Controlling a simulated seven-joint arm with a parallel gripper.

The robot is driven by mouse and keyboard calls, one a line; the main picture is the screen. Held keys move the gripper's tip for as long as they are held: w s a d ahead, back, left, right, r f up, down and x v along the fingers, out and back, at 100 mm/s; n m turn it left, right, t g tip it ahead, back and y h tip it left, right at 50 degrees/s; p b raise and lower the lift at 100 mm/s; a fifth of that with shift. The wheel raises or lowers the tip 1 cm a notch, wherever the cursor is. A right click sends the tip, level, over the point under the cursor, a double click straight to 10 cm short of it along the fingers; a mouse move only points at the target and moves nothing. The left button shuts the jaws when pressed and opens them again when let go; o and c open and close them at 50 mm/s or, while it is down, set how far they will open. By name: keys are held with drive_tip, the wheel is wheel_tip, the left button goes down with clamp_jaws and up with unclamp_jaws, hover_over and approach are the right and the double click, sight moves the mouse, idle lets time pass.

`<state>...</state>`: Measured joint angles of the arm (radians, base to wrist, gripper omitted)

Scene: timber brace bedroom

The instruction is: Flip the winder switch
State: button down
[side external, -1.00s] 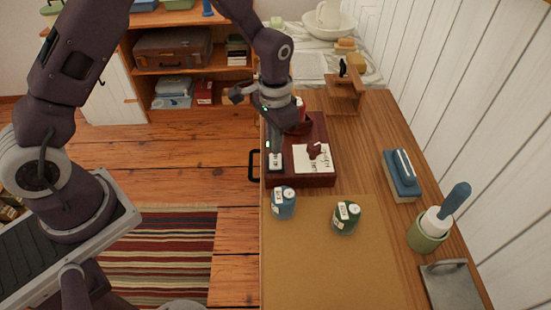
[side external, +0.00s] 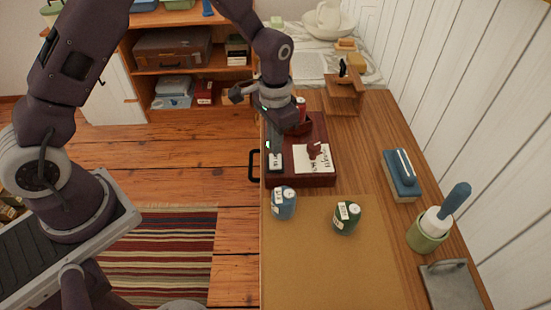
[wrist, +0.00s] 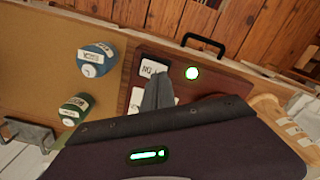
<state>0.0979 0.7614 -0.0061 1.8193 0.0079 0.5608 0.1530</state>
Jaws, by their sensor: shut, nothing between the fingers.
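A dark red box (side external: 318,129) lies on the wooden bench. A dark switch plate (side external: 274,170) with a white label is at its near left corner.
A blue jar (side external: 284,203) and a green jar (side external: 346,216) stand just in front. A blue-topped brush (side external: 402,175) and a green pot (side external: 428,234) are along the right side.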

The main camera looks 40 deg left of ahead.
drive_tip(key=shift+f, duration=0.95)
idle(0.6)
drive_tip(key=shift+r, duration=3.55)
drive_tip(key=s+a+r+t, duration=0.2)
drive_tip(key=s+r, duration=0.3)
drive_tip(key=r, duration=0.5)
drive_tip(key=s+a+r+n+t, duration=0.1)
drive_tip(key=s+r, duration=0.3)
drive_tip(key=s, duration=0.6)
drive_tip(key=s+a+r+n+t, duration=0.1)
drive_tip(key=s+r, duration=0.4)
drive_tip(key=s, duration=0.5)
drive_tip(key=shift+n+t, duration=0.5)
drive_tip(key=shift+t, duration=0.3)
